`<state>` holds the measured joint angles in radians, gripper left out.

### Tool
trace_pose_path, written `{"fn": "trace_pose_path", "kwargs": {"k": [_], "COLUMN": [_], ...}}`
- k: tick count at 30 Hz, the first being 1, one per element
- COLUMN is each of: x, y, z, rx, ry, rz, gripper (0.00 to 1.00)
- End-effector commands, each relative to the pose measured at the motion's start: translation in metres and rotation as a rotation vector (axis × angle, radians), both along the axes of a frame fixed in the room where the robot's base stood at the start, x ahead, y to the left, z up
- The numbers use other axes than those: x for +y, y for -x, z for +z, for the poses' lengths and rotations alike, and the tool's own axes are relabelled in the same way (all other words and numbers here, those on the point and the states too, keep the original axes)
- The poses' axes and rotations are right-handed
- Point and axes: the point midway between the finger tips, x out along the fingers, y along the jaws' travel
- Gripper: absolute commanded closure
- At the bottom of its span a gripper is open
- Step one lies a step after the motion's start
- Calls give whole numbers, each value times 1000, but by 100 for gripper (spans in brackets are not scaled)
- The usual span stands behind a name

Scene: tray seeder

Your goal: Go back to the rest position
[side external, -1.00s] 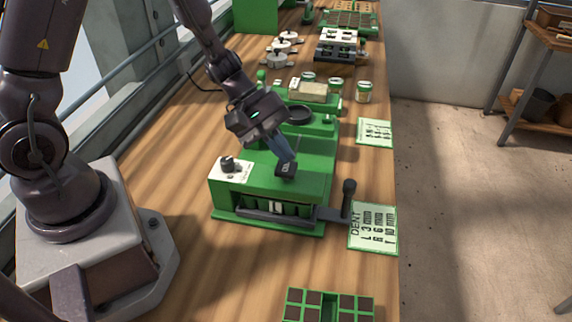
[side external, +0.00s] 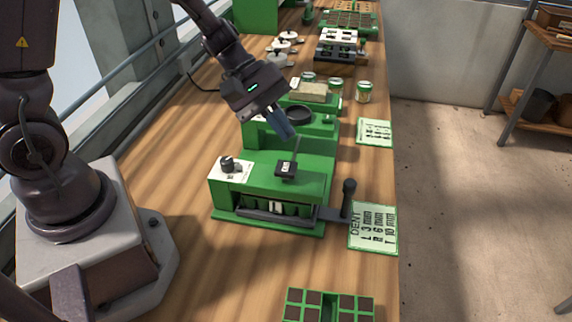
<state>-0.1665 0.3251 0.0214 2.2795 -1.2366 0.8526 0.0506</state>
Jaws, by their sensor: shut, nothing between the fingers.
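My gripper (side external: 283,131) is shut and empty. It hangs in the air over the green seeder machine (side external: 262,187), with its blue-grey fingers pointing down and to the right. Below the fingertips a small black block with a thin upright rod (side external: 286,169) sits on the machine's top, apart from the gripper. The machine has a white plate with a black knob (side external: 229,166) at its left and a black-handled lever (side external: 348,198) at its right.
A green tray with dark cells (side external: 303,305) lies at the front. Printed cards (side external: 374,228) lie along the right table edge. Jars (side external: 364,92), lidded white pots (side external: 284,47) and another tray (side external: 348,20) stand farther back. The wooden table (side external: 170,240) is clear left of the machine.

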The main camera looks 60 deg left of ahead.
Motion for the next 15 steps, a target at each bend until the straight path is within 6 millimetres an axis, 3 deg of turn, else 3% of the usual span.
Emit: {"fn": "trace_pose_path", "kwargs": {"k": [8,12,15], "x": [0,2,6], "y": [2,20,41], "z": [-1,-7,3], "rx": [4,28,-1], "ry": [-4,-57,-146], "rz": [-11,-114,-255], "gripper": [100,100,100]}}
